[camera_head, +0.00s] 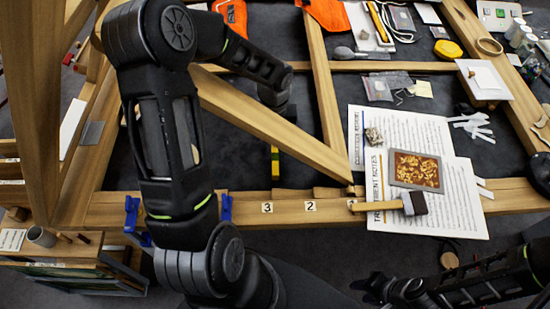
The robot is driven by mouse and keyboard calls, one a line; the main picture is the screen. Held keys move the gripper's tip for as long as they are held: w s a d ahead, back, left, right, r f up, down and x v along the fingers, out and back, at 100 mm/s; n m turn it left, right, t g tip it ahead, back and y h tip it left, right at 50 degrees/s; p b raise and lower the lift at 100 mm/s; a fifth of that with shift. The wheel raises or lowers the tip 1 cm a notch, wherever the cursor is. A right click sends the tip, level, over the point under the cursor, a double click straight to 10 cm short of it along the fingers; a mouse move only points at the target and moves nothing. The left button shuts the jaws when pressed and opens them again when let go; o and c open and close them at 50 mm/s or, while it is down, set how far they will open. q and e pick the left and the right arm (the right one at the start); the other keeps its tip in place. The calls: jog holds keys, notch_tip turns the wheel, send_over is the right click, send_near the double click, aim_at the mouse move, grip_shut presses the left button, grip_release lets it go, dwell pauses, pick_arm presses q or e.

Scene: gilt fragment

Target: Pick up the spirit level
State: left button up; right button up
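A narrow yellow and black bar (275,162), which looks like the spirit level, lies on the dark surface behind the front wooden beam. Its far end is near the diagonal beam, and I cannot tell how much of it is hidden. My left arm arches over from the front, and its wrist end, with the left gripper (283,108), is beyond the diagonal beam, farther back than the bar and apart from it. Its fingers are not clear. My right gripper (372,288) is low at the front, far from the bar; it is dark and its finger opening cannot be made out.
Wooden beams frame the dark surface; the diagonal beam (270,120) crosses near the bar. Printed sheets (455,215) carry a gilt fragment (416,170) and a brush (413,203). Blue clamps (226,208) grip the front beam. A yellow tape measure (448,49) lies farther back.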

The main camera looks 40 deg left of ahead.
pick_arm(q)
grip_shut()
dwell(0.3)
jog(key=shift+r, duration=0.1)
dwell(0.4)
notch_tip(320, 180, up, 10)
jog(key=b, duration=0.1)
jog(key=shift+b, duration=0.35)
dwell(0.4)
